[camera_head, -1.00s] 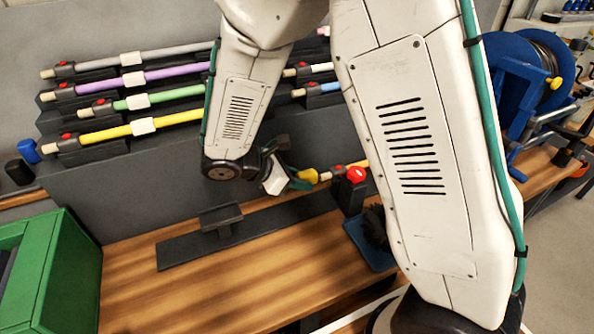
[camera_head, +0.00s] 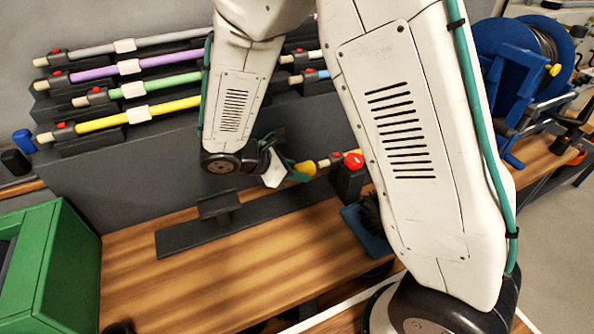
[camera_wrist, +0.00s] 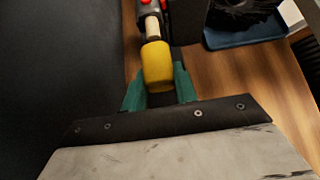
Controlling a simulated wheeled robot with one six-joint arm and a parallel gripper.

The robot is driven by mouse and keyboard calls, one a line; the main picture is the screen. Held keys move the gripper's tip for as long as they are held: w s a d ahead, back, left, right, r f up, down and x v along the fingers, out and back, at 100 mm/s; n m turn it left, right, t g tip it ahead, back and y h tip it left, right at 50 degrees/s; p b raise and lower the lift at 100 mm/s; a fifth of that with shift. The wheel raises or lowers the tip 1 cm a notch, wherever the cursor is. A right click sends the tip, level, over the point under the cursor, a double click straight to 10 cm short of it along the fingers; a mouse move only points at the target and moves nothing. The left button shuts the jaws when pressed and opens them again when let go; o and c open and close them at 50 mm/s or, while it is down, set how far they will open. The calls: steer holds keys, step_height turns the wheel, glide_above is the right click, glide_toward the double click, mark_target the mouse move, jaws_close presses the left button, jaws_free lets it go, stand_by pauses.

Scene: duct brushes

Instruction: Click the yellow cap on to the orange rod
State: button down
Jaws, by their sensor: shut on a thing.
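My gripper (camera_head: 287,169) is shut on the yellow cap (camera_head: 304,171). In the wrist view its teal fingers (camera_wrist: 158,88) hold the yellow cap (camera_wrist: 157,66) from both sides. The tan tip (camera_wrist: 152,27) of the rod lines up with the cap's far end and meets it in this view. I cannot tell how deep the tip sits inside. A dark collar with a red button (camera_wrist: 146,3) is behind the tip. In the head view the tan tip (camera_head: 323,163) points at the cap from a black holder with a red knob (camera_head: 354,160). My arm hides most of the orange rod.
Several coloured rods lie on a black rack, among them a yellow rod (camera_head: 150,109). A black rail with a stand (camera_head: 180,240) lies on the bench. A blue tray (camera_wrist: 245,33) with a dark brush is right of the holder. A green box (camera_head: 62,275) stands left.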

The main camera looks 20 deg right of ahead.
mark_target(306, 164)
steer(key=shift+d, duration=0.15)
steer(key=shift+d, duration=0.7)
steer(key=shift+d, duration=1.3)
stand_by(0.4)
steer(key=c, duration=1)
jaws_free()
steer(key=v, duration=0.8)
steer(key=s+d+r+m+y, duration=0.1)
steer(key=s+r+m+y, duration=0.2)
steer(key=s+r+m, duration=0.2)
steer(key=s+d+r+m+t+y, duration=0.1)
steer(key=s+d+r+m+y, duration=0.1)
steer(key=s+r+m+y, duration=0.2)
steer(key=s+d+r+m+y, duration=0.2)
steer(key=s+r+m, duration=0.4)
steer(key=s+m, duration=0.3)
steer(key=shift+s+d+y, duration=0.15)
steer(key=shift+s+y, duration=0.65)
steer(key=shift+s, duration=1.2)
